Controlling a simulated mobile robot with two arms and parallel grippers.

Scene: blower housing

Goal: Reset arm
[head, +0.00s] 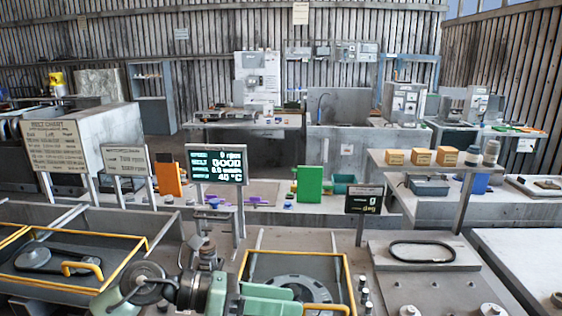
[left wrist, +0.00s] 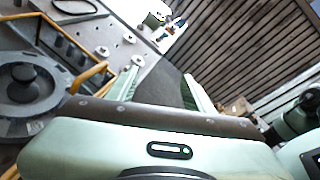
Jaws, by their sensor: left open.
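My left arm comes in low from the left in the head view, with its grey and pale-green links near the bottom edge. Its left gripper (head: 272,299) is in front of the yellow-railed bay at bottom centre. In the left wrist view the two pale-green fingers of the left gripper (left wrist: 160,90) stand wide apart with nothing between them. The gripper is open and empty. My right gripper does not show in either view.
The yellow-railed bay (head: 250,257) holds a round grey housing (head: 290,287). Another railed bay (head: 110,277) lies left. A lit speed display (head: 217,166) stands behind my arm. A black belt (head: 422,251) lies on a grey plate at right, beside small metal posts (head: 364,296).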

